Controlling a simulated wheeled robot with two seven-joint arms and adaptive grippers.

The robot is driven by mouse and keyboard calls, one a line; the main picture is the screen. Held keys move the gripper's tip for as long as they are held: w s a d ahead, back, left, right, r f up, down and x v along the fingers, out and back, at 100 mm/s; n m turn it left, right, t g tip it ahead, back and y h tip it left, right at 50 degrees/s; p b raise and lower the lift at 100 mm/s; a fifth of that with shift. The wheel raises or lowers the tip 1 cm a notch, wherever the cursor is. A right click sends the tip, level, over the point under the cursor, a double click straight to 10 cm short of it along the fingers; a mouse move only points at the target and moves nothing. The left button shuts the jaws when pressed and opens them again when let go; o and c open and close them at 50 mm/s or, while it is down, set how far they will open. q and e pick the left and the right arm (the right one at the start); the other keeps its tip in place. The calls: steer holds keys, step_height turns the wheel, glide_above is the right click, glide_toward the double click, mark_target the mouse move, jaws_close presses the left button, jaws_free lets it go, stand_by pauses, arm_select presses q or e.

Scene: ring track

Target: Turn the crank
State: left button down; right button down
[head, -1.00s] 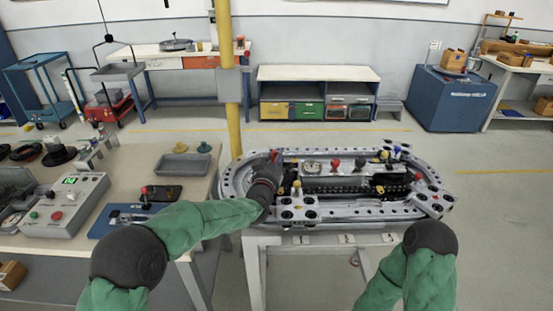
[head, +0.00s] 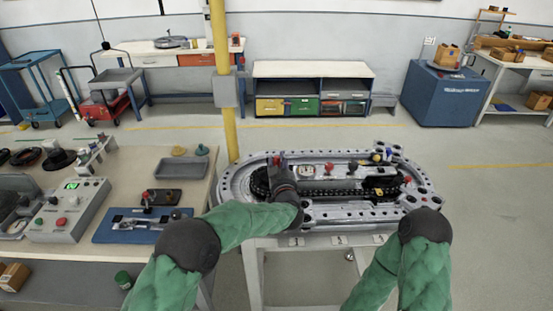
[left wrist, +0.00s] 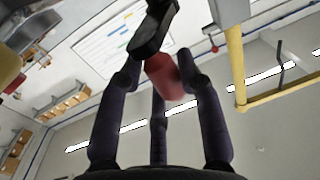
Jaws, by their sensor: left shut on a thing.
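The ring track (head: 350,214) is a metal oval on a stand, with a black chain (head: 335,190) inside it. My left gripper (head: 280,164) is over the track's left end, its fingers pointing away from me. In the left wrist view, my left gripper (left wrist: 163,75) has its dark fingers closed around a red handle (left wrist: 163,76). A dark crank arm (left wrist: 153,32) joins the handle at its far end. My left gripper and wrist hide part of the track's left end in the head view. My right gripper is out of sight.
A bench on the left carries a control box (head: 68,212), a blue plate (head: 140,228) and a grey tray (head: 181,168). A yellow post (head: 229,130) stands behind the track's left end. A low cabinet (head: 313,90) is at the back wall. The floor on the right is clear.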

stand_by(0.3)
arm_select(q)
steer(key=c, duration=0.8)
jaws_free()
steer(key=s+d, duration=0.1)
steer(key=s, duration=1.1)
steer(key=shift+d, duration=0.2)
